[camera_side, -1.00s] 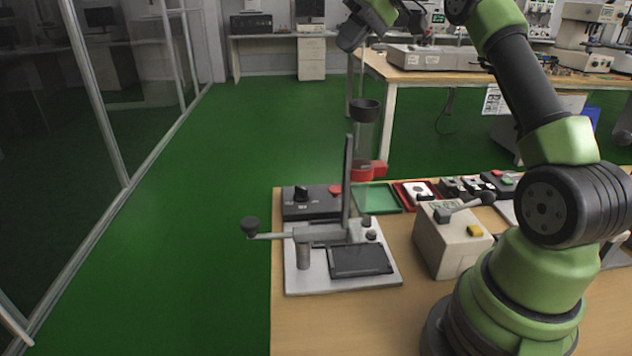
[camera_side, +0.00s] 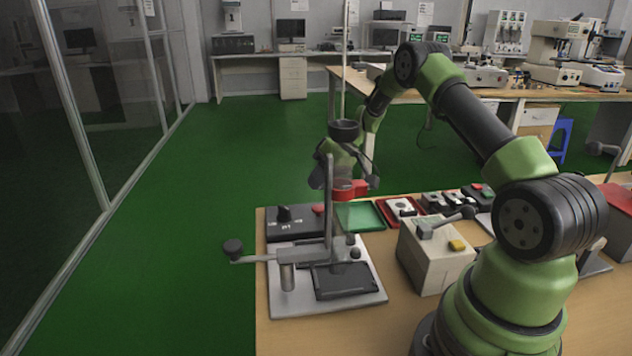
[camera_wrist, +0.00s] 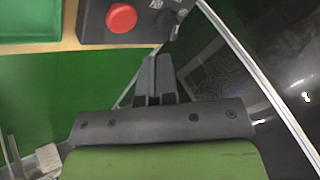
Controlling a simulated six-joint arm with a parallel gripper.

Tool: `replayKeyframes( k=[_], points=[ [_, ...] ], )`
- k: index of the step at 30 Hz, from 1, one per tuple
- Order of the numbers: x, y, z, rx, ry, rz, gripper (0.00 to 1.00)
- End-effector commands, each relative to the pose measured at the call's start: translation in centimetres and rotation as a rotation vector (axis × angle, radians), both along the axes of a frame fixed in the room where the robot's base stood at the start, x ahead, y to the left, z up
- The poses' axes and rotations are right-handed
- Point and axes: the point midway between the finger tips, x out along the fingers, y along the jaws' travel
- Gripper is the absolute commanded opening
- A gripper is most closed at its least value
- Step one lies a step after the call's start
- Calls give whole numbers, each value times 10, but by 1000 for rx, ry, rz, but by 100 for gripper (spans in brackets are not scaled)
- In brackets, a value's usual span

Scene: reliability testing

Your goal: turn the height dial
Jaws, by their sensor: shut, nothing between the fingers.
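The black control box (camera_side: 300,228) stands at the table's back left corner and carries a black dial knob (camera_side: 284,213) and a red button (camera_side: 318,209). I take this knob as the height dial, but its label is too small to read. In the wrist view the box (camera_wrist: 140,31) is at the top, with its red button (camera_wrist: 121,17) and the dial knob (camera_wrist: 156,4) at the frame's edge. My gripper (camera_wrist: 156,60) is shut and empty, its fingertips just short of the box's edge in that view. In the side view the test stand partly hides it.
A green tray (camera_side: 368,215) lies right of the box. A beige box with a lever (camera_side: 430,262) stands farther right.

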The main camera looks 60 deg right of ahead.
Motion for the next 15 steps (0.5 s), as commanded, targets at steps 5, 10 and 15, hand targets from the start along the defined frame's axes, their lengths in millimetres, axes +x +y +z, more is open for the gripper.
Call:
replayKeyframes(
  k=[5,10,15],
  points=[
    [15,15,-28,0,3,3,0],
    [27,25,-48,-1,1,2,0],
    [32,30,-58,-2,2,0,0]
  ],
)
